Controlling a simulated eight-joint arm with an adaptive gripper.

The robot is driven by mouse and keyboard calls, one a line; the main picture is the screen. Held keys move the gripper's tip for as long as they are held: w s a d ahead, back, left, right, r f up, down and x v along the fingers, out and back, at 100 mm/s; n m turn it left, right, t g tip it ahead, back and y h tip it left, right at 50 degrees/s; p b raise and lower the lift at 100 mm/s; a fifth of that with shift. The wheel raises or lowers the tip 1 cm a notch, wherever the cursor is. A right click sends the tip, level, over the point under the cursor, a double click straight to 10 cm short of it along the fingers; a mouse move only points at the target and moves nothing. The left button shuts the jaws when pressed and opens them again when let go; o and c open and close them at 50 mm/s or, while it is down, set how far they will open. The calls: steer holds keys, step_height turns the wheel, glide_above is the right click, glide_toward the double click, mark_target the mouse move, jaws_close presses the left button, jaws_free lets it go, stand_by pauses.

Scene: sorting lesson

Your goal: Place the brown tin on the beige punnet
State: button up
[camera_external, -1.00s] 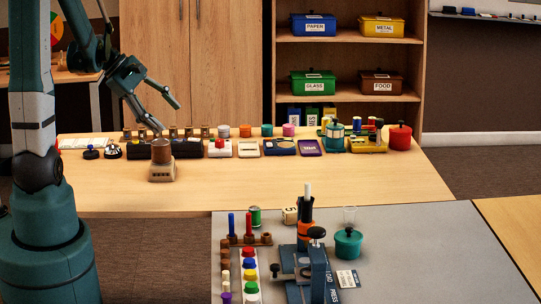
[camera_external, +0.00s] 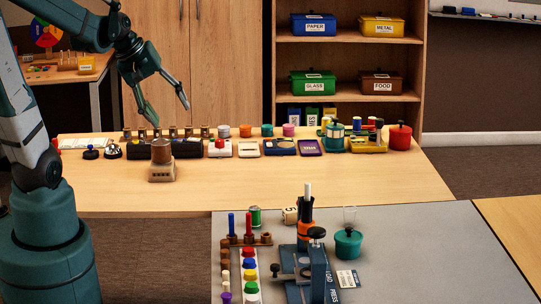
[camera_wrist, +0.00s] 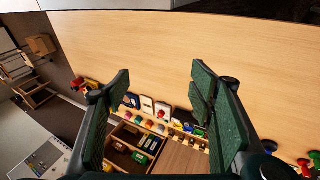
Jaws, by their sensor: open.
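The brown tin (camera_external: 161,151) stands upright on the beige punnet (camera_external: 161,173) near the left part of the wooden table in the external view. The tin looks level; whether it sits down inside the rim cannot be told. My gripper (camera_external: 169,112) is open and empty, in the air above the tin and apart from it. In the wrist view my gripper (camera_wrist: 161,72) shows its two green fingers spread wide with nothing between them. I cannot make out the tin or the punnet in the wrist view.
A dark rail (camera_external: 135,151) lies just behind the punnet, with a row of small devices to its right. A grey table (camera_external: 400,240) holds a press (camera_external: 315,268). The wooden table's front is clear.

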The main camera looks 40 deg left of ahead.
steer(key=s+d+r+m+t+y, duration=0.1)
steer(key=s+d+r+m+y, duration=0.1)
steer(key=s+d+r+m, duration=0.2)
steer(key=s+m, duration=0.3)
steer(key=m, duration=0.2)
steer(key=shift+s+d+t, duration=0.35)
steer(key=shift+d+t, duration=0.05)
